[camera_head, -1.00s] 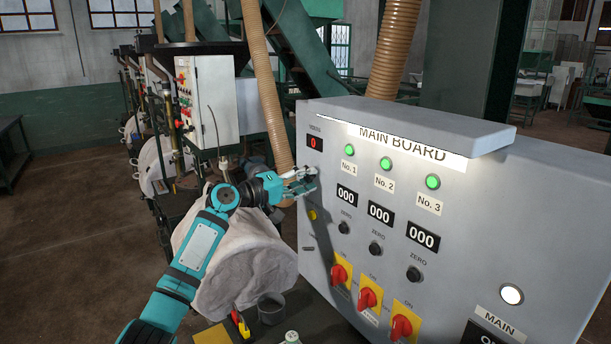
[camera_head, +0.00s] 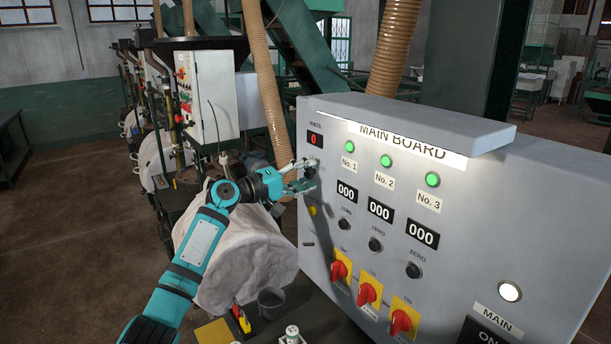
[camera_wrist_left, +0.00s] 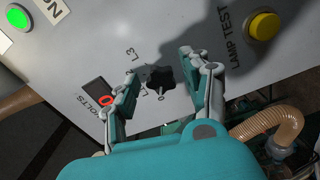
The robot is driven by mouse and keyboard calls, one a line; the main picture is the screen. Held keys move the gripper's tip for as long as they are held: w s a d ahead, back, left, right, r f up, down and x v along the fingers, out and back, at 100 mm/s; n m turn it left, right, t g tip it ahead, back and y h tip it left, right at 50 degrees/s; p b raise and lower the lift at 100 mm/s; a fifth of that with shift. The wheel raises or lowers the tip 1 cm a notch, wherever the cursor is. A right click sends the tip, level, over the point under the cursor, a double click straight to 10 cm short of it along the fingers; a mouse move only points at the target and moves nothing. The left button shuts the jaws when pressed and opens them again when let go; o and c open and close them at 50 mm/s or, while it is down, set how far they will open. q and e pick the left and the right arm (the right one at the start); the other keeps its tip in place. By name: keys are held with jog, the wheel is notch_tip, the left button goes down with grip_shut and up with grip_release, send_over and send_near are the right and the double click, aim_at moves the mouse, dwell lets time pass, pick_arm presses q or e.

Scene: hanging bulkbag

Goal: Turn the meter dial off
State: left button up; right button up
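The meter dial is a small black lobed knob (camera_wrist_left: 160,79) on the grey panel, with small labels such as L3 beside it; I cannot tell which label it points at. In the wrist view my left gripper (camera_wrist_left: 160,68) is open, with one finger on each side of the knob and a gap visible on both sides. In the head view my left gripper (camera_head: 304,174) is at the panel's left edge, below the red volts display (camera_head: 314,140), and partly covers the dial (camera_head: 310,170). My right gripper is not in view.
The main board (camera_head: 470,230) carries green lamps, number displays, black zero knobs and red switches (camera_head: 340,272) on yellow plates. A yellow lamp test button (camera_wrist_left: 264,26) is close to the dial. A white bulk bag (camera_head: 240,265) hangs behind my left arm.

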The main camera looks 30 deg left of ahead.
pick_arm(q)
jog(key=v, duration=1.2)
jog(key=shift+f, duration=0.1)
dwell(0.4)
